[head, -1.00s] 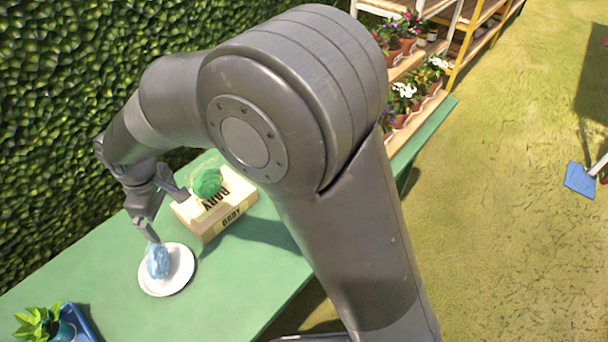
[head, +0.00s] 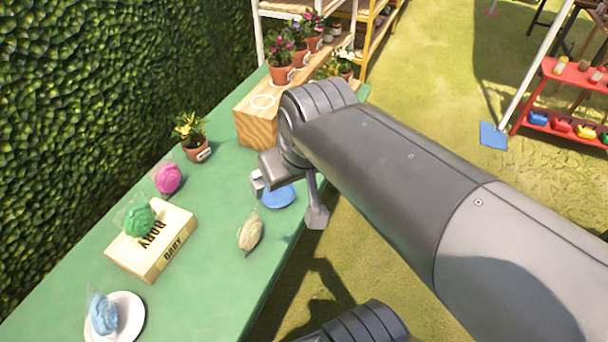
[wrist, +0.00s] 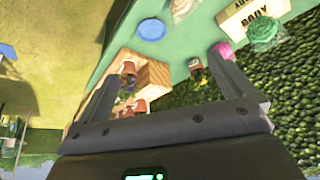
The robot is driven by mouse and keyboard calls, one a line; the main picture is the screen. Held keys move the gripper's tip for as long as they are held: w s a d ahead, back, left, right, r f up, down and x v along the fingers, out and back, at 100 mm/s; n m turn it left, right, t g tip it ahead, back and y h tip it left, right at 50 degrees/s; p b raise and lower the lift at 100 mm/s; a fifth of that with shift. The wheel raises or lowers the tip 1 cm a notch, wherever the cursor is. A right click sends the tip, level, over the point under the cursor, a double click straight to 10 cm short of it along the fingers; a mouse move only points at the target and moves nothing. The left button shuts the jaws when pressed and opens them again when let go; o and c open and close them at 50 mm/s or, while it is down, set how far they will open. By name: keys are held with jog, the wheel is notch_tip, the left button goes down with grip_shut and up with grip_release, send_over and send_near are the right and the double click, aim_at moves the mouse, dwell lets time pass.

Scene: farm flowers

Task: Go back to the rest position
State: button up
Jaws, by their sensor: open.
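My gripper (head: 287,200) is open and empty, high at the table's right edge in the head view. Its fingers stand wide apart in the wrist view (wrist: 163,53), with nothing between them. Part of my arm spans the right of the head view. The green table (head: 205,290) holds a wooden box labelled BODY (head: 165,255) with a green bag (head: 138,222) on it. A blue bag (head: 103,315) lies on a white plate (head: 130,322). A pink bag (head: 168,179) and a beige bag (head: 250,233) lie on the table.
A blue disc (head: 279,197) lies partly behind my gripper. A potted plant (head: 193,138) and a wooden crate (head: 258,122) stand toward the back. Flower shelves, a red rack (head: 575,95) and a hedge (head: 90,110) surround the grass.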

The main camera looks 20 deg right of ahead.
jog(key=shift+s+d+f+m, duration=0.15)
jog(key=shift+s+d+m, duration=0.55)
jog(key=shift+s+d, duration=0.5)
